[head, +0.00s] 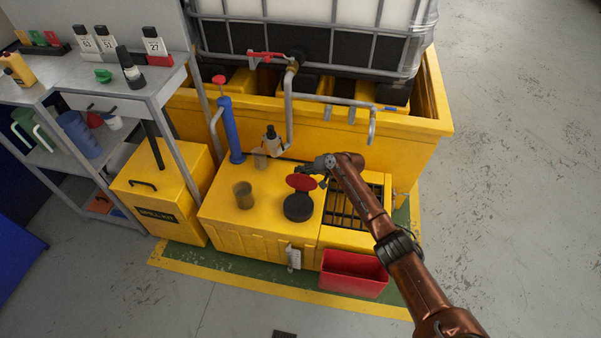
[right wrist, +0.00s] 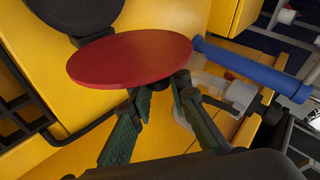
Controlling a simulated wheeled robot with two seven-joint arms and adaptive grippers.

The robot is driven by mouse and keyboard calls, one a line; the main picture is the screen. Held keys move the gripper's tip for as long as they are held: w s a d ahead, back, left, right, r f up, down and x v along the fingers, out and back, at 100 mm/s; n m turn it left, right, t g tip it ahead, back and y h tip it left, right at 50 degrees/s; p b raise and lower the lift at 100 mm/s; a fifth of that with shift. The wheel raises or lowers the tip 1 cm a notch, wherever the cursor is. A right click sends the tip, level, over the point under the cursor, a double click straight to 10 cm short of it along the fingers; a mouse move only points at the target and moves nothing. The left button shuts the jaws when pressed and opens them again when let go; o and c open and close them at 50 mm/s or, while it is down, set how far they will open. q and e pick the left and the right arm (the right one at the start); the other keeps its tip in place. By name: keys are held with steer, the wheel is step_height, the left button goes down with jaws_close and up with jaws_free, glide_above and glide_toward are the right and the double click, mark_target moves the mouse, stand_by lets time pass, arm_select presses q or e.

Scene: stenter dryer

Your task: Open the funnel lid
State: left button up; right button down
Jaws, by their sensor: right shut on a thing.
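The funnel lid (head: 301,182) is a flat red disc, standing off the black round funnel (head: 298,207) on the yellow cabinet top. The dark funnel top shows uncovered in front of it. In the right wrist view the red lid (right wrist: 130,58) spreads across the fingertips, with part of the black funnel (right wrist: 75,14) beyond it. My right gripper (head: 318,175) is at the lid's far right side, shut on it; the right wrist view shows the fingers (right wrist: 160,88) reaching its edge. The exact contact is hidden by the disc. My left gripper is not in view.
A dark grate (head: 352,205) lies right of the funnel, under my right arm. A blue pump (head: 231,130), a cup (head: 243,195) and a bottle (head: 270,140) stand left and behind. A pipe spout (head: 372,125) hangs behind. A red bin (head: 354,273) is in front.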

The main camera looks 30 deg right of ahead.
steer(key=shift+d+f, duration=0.1)
steer(key=shift+d, duration=0.05)
steer(key=c, duration=1.9)
jaws_free()
steer(key=shift+f, duration=0.1)
steer(key=shift+c, duration=0.2)
steer(key=shift+o, duration=0.5)
steer(key=v, duration=1.2)
